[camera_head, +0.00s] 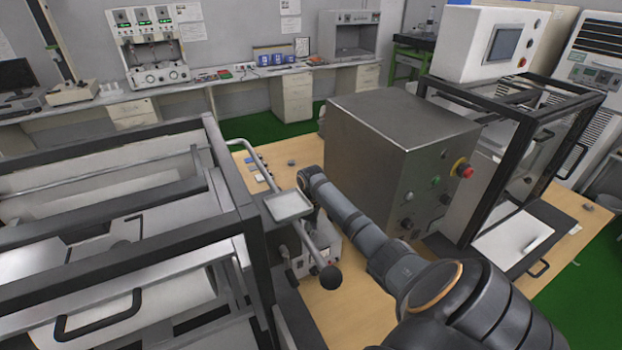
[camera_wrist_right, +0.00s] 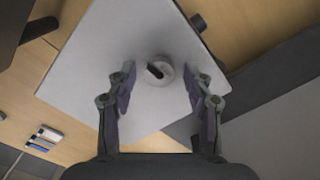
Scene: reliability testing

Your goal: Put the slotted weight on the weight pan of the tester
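In the right wrist view, a small pale round weight (camera_wrist_right: 166,73) with a dark slot looks to rest on a pale square plate, the weight pan (camera_wrist_right: 90,85). My right gripper (camera_wrist_right: 160,78) is open, its two fingers on either side of the weight with a visible gap to each. In the head view, the square pan (camera_head: 288,206) is by the tester's lever, beside the end of my right arm. I cannot make out the weight there, and my right fingertips are mostly hidden. My left gripper is out of view.
A lever with a black ball knob (camera_head: 330,277) slants past the pan. A steel control box (camera_head: 390,150) stands close to the right of my arm. A dark-framed machine (camera_head: 110,240) fills the left. Small items (camera_wrist_right: 42,139) lie on the wooden table.

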